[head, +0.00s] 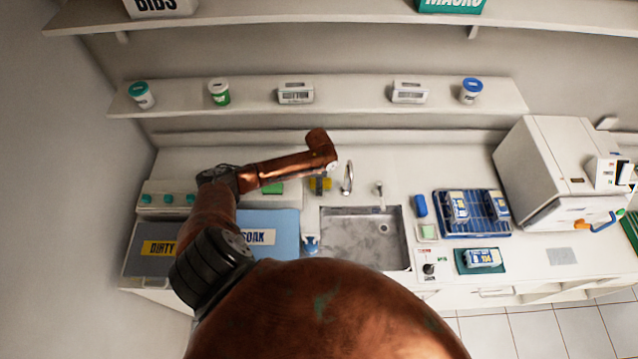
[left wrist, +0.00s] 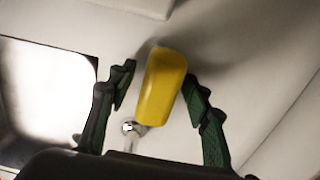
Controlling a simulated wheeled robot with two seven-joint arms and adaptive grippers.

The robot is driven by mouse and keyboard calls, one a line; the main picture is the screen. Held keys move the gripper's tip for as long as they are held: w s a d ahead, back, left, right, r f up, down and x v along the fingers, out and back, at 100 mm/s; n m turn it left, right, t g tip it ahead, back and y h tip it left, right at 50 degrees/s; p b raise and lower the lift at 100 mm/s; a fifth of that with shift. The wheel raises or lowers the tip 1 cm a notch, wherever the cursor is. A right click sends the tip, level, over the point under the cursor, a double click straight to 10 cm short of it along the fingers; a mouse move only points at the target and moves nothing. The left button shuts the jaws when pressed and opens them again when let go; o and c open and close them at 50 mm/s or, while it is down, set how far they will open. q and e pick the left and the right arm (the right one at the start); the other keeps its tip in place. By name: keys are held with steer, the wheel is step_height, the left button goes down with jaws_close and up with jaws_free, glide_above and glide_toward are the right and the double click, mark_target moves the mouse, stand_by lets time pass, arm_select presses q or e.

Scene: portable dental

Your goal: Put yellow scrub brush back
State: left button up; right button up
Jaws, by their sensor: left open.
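The yellow scrub brush (left wrist: 162,86) shows in the left wrist view as a yellow block on the pale counter. In the head view a yellow patch (head: 327,184) at the sink's back left corner looks like the brush, partly covered by a dark shape. My left gripper (left wrist: 158,74) is open, with one green-padded finger on each side of the brush. Gaps show between the fingers and the brush, and I cannot tell how far down the fingertips reach. My right gripper is not in view.
The sink (head: 362,236) lies just in front of the yellow patch, with a tap (head: 347,178) to its right. A blue SOAK tub (head: 278,226) and a DIRTY bin (head: 150,262) stand left. A blue rack (head: 472,214) stands right of the sink.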

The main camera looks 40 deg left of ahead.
arm_select(q)
step_height(320, 180, up, 12)
steer(key=b, duration=0.1)
steer(key=shift+r, duration=0.15)
stand_by(0.4)
step_height(320, 180, down, 12)
steer(key=shift+r+p, duration=0.1)
steer(key=shift+p, duration=0.45)
steer(key=shift+w+r, duration=0.1)
steer(key=shift+r, duration=1.55)
